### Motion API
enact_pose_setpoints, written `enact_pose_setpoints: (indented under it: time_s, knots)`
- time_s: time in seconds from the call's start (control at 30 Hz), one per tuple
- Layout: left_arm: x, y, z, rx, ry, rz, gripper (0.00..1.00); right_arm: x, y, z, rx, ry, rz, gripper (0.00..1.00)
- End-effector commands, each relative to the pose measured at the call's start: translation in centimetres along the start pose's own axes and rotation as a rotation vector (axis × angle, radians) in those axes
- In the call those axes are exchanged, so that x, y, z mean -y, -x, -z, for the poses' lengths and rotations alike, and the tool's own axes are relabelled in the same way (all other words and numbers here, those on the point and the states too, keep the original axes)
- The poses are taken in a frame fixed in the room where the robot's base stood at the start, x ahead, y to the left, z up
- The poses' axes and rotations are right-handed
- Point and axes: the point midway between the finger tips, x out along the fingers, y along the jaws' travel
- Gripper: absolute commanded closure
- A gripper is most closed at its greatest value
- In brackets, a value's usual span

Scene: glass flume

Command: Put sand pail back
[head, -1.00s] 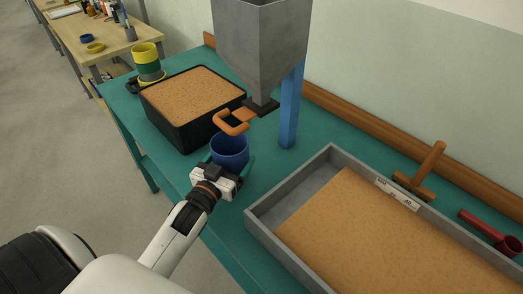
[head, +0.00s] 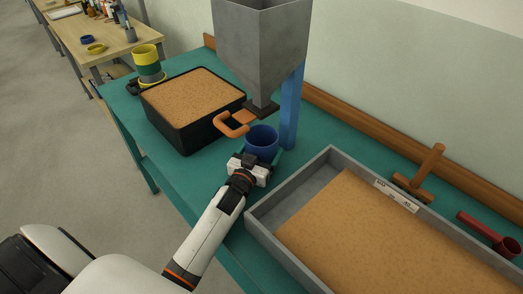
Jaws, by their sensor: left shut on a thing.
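The blue pail (head: 262,141) is upright at the middle of the green table, just below and to the right of the hopper's orange handle. My left gripper (head: 258,160) is shut on the blue pail from the near side. The fingers are partly hidden by the pail and the gripper body. I cannot tell whether the pail touches the table. The inside of the pail looks dark blue, and its bottom is hidden. My right gripper is not in view.
A grey hopper (head: 258,50) on a blue post (head: 290,105) stands behind the pail. A black sand bin (head: 187,134) is at the left, and a grey sand tray (head: 270,235) at the right.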

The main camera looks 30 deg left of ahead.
Motion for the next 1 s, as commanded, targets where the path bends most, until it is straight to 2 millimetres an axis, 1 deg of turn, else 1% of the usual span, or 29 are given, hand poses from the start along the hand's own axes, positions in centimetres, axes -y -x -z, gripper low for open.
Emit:
enact_pose_setpoints:
  time_s: [0.2,0.23,0.3,0.47,0.57,0.67,0.9,1.0]
  knots:
    - [0.0,0.0,0.3,0.001,0.0,0.0,0.4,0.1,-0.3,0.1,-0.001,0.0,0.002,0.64]
    - [0.0,0.0,0.2,0.0,0.0,0.0,0.1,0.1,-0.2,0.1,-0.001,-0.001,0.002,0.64]
    - [0.0,0.0,0.2,0.0,0.0,0.0,0.0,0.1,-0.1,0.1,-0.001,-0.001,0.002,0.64]
    - [0.0,0.0,0.2,0.0,0.0,0.0,0.0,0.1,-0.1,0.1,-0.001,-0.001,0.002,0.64]
    - [0.0,0.0,-0.2,0.001,0.0,0.0,0.0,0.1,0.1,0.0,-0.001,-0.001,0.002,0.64]
    - [0.0,1.2,0.1,-0.001,0.0,0.001,0.0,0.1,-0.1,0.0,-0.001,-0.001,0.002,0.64]
    - [0.0,5.3,0.1,-0.002,0.001,0.001,0.0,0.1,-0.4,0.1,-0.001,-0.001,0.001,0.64]
    - [0.0,6.6,0.1,-0.002,0.0,0.0,0.0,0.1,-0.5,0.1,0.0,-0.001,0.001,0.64]
